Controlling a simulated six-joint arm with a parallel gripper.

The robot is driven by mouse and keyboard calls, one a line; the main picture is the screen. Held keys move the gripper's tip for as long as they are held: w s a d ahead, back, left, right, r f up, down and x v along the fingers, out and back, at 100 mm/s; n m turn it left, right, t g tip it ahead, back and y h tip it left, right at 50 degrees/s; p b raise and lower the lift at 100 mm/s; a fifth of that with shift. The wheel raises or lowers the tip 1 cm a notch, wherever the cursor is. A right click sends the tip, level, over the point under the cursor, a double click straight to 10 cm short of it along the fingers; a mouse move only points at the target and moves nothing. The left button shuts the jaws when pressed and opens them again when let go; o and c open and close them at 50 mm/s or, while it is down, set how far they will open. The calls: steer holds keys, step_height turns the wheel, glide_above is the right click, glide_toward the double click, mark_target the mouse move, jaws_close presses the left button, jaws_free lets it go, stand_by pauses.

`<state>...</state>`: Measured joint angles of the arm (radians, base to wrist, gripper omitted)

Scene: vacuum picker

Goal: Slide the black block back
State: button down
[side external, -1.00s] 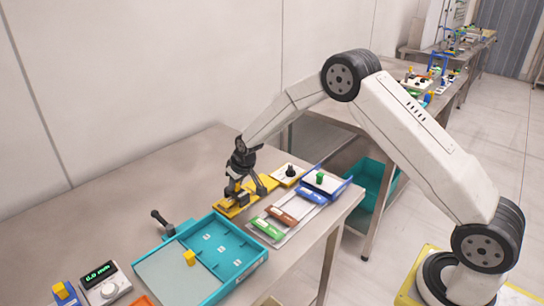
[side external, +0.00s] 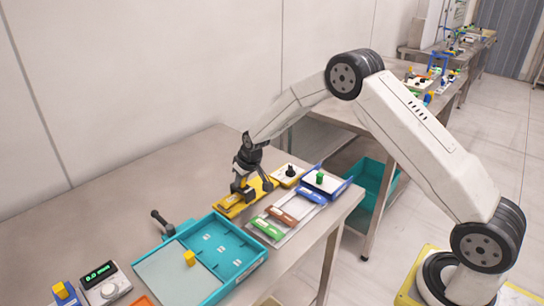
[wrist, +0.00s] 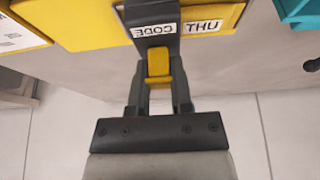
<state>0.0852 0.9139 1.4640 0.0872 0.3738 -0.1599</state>
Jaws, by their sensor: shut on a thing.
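The black block (wrist: 151,22) sits across a yellow fixture (wrist: 92,22) in the wrist view. A yellow tab (wrist: 158,66) stands at the block's near end, between my fingers. My gripper (wrist: 158,85) is shut on this tab. In the side view, my gripper (side external: 254,186) points down over the yellow fixture (side external: 228,207), with the dark block (side external: 248,194) low between its fingers. The fingers hide part of the block there.
A teal box (side external: 222,247) and a digital gauge (side external: 103,283) are at the front left.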

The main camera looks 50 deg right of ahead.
steer(key=d, duration=1)
steer(key=shift+d, duration=0.3)
steer(key=c, duration=0.5)
jaws_free()
steer(key=shift+r, duration=0.15)
steer(key=shift+v, duration=3.8)
steer(key=shift+s, duration=0.1)
